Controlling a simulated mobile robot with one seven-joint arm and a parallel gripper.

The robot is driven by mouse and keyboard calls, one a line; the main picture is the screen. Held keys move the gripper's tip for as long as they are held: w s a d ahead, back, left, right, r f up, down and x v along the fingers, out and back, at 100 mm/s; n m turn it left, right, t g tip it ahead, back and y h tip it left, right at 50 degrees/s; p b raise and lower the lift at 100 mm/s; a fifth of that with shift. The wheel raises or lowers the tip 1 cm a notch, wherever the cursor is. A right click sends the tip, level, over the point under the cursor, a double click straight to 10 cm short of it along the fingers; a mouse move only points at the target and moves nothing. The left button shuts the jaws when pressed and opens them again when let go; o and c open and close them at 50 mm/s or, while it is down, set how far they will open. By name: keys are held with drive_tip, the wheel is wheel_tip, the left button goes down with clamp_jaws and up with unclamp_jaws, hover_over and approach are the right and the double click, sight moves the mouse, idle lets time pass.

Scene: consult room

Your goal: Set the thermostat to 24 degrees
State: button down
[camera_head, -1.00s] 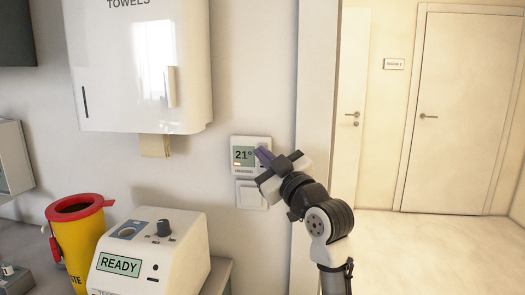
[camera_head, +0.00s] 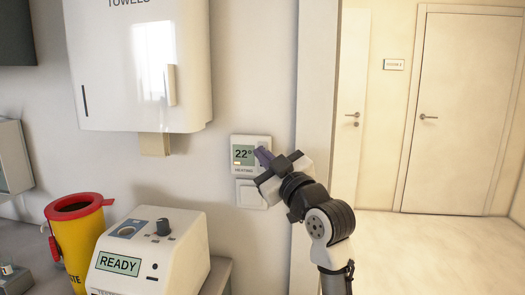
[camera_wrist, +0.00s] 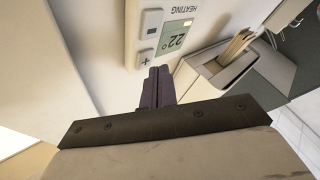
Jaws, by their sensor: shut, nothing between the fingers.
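The white thermostat (camera_head: 243,155) is on the wall below the towel dispenser, and its screen reads 22°. In the wrist view the thermostat (camera_wrist: 134,28) appears turned, with the screen (camera_wrist: 174,38) reading 22° and HEATING. Its plus button (camera_wrist: 146,60) and minus button (camera_wrist: 152,21) show beside the screen. My gripper (camera_head: 263,155) is shut and empty at the thermostat's right side. In the wrist view the purple fingertips (camera_wrist: 159,74) are close to the plus button. I cannot tell whether they touch it.
A white switch plate (camera_head: 249,195) is just below the thermostat. The towel dispenser (camera_head: 140,70) hangs above left. A white device reading READY (camera_head: 185,250) and a yellow bin with a red rim (camera_head: 82,245) stand at lower left. A wall edge (camera_head: 315,90) is at right.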

drive_tip(key=shift+s, duration=0.15)
drive_tip(key=s, duration=0.2)
drive_tip(key=s+a, duration=0.1)
drive_tip(key=s, duration=0.1)
drive_tip(key=shift+s+b, duration=0.35)
drive_tip(key=shift+s, duration=0.05)
drive_tip(key=shift+f, duration=0.1)
idle(0.6)
